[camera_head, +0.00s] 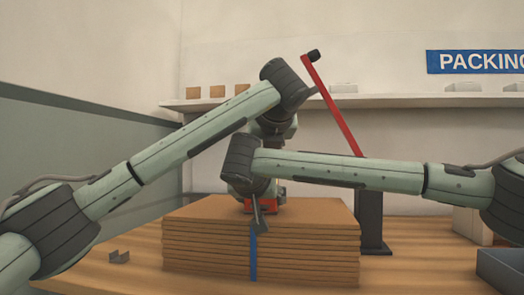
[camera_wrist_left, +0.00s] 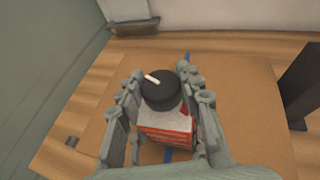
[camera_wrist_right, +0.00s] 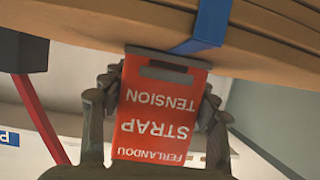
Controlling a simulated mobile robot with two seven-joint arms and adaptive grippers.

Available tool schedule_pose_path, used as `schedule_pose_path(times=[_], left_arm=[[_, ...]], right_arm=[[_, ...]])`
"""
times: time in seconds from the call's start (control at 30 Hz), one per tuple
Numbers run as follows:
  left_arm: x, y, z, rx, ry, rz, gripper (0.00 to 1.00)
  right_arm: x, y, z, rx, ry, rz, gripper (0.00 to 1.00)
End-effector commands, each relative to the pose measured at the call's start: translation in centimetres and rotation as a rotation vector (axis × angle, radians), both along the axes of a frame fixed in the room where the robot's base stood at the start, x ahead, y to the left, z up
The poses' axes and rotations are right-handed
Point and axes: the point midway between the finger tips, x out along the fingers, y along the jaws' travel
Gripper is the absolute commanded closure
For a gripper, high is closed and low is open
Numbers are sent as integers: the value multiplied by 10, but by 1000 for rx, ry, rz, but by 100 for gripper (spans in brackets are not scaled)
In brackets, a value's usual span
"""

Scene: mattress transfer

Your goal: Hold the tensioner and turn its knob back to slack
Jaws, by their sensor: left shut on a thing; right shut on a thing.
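The red strap tensioner (camera_head: 247,205) sits at the top of a stack of brown boards, mostly hidden behind my right wrist in the head view. Its lettered red face (camera_wrist_right: 155,115) fills the middle of the right wrist view, upside down. My right gripper (camera_head: 262,212) is shut on the tensioner body, one finger on each side. In the left wrist view my left gripper (camera_wrist_left: 161,80) is shut around the black knob (camera_wrist_left: 160,92), with its fingers on both sides. The knob has a white mark pointing to the upper left. The left fingertips are hidden in the head view.
A blue strap (camera_head: 253,256) runs down the front of the board stack (camera_head: 320,245). A red lever on a dark post (camera_head: 370,220) stands behind to the right. A small grey bracket (camera_head: 119,257) lies on the table at left. My two arms cross close together above the stack.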

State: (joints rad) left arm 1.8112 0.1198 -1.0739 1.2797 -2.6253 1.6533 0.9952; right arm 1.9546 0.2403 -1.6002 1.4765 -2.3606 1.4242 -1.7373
Motion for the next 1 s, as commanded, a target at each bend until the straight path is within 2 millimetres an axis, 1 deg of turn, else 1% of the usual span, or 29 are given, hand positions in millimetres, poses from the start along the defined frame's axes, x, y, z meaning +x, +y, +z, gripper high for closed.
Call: schedule_pose_path(times=[0.03, 0.17, 0.2, 0.47, 0.57, 0.67, 1.0], left_arm=[[0, 0, 0, 1, 1, 0, 61], [0, 0, 0, 0, 1, -1, 45], [0, 0, 0, 0, 1, -1, 43], [0, 0, 0, 1, 0, -1, 43], [-5, -1, 3, 0, -1, -3, 43], [-18, -3, 9, 0, -3, -3, 43], [-82, -14, 36, 1, -3, -4, 43]], right_arm=[[0, 0, 4, 0, -7, 1, 100], [0, 0, 4, 1, -6, 1, 100], [0, 0, 4, 1, -6, 1, 100], [0, 0, 4, 1, -6, 1, 100], [0, 0, 3, 1, -6, 1, 100], [0, 0, 3, 1, -6, 1, 100], [0, 0, 3, 1, -6, 0, 100]])
